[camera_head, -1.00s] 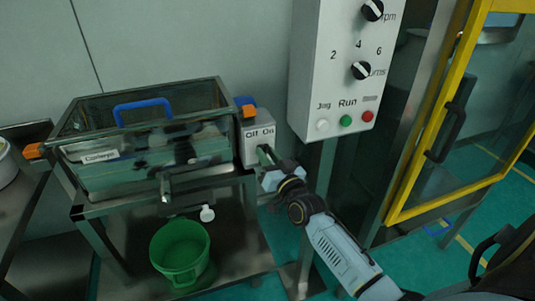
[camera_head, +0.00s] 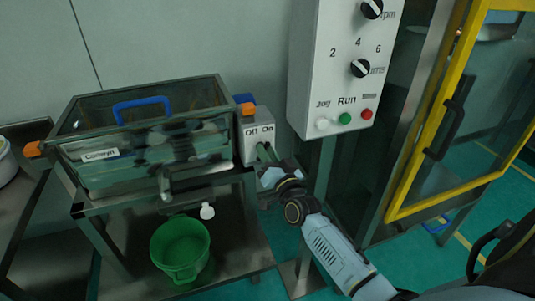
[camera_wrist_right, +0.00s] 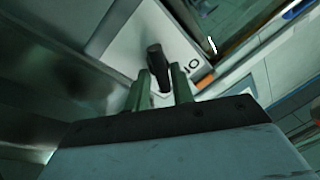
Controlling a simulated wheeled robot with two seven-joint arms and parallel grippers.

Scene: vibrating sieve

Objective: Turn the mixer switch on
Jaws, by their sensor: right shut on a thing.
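The white switch box (camera_head: 256,134), labelled "Off" and "On", stands at the right end of the sieve. My right gripper (camera_head: 265,152) is at its front face, just below the label; the fingers hide the switch in the head view. In the right wrist view, the black switch lever (camera_wrist_right: 155,56) sticks out of the box face (camera_wrist_right: 128,38) between the two green fingers of my right gripper (camera_wrist_right: 162,86). The gripper is shut on the lever. I cannot tell which position the lever is in. My left gripper is out of view.
The clear-walled sieve box (camera_head: 160,160) with a blue handle (camera_head: 143,108) sits on a metal stand above a green bucket (camera_head: 180,250). A grey control panel (camera_head: 340,75) with knobs and buttons hangs close to the right of my gripper. A yellow-framed door (camera_head: 425,200) stands farther right.

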